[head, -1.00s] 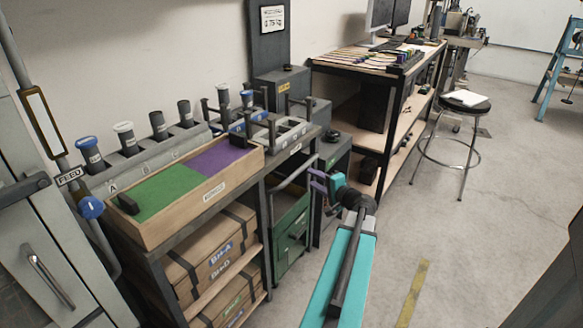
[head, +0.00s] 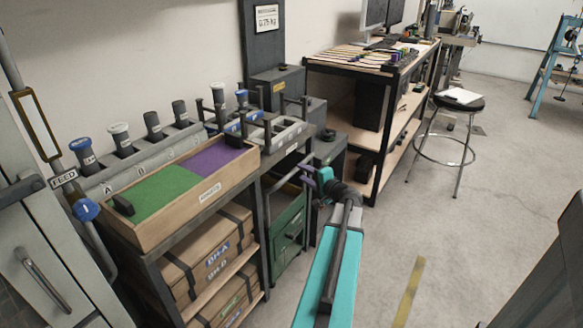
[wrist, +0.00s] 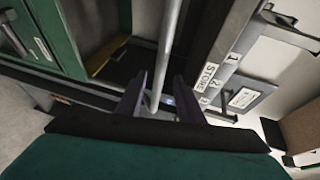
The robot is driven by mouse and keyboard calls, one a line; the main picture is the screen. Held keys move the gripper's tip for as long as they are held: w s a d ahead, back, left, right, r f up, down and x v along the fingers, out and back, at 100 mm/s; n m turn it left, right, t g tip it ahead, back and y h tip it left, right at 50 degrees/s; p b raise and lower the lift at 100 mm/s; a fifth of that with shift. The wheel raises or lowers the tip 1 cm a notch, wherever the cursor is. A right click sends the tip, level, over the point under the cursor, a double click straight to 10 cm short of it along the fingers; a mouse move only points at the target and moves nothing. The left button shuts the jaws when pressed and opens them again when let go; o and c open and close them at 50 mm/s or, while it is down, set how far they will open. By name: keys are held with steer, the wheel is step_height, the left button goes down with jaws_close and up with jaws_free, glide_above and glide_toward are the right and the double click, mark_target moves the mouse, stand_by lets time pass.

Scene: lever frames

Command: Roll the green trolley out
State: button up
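The green trolley (head: 288,238) stands under the bench in the head view, with its drawer front facing the aisle. Its green side also shows at the upper left of the wrist view (wrist: 68,35). A grey handle bar (head: 286,168) slants above the trolley's top. My gripper (head: 308,178) has purple fingers and is at the handle's right end. In the wrist view a grey bar (wrist: 167,55) passes between my gripper's fingers (wrist: 160,80). The fingers stand apart with gaps beside the bar. I cannot tell whether either finger touches it.
The bench carries a wooden tray (head: 205,205) with green and purple mats. Boxes (head: 213,262) fill the shelves left of the trolley. A wooden shelf table (head: 345,130) and a stool (head: 458,105) stand beyond. The floor (head: 440,225) to the right is clear.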

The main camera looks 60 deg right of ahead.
steer(key=x, duration=0.9)
steer(key=shift+w, duration=0.25)
steer(key=shift+d+f, duration=0.15)
steer(key=shift+c, duration=0.3)
jaws_close()
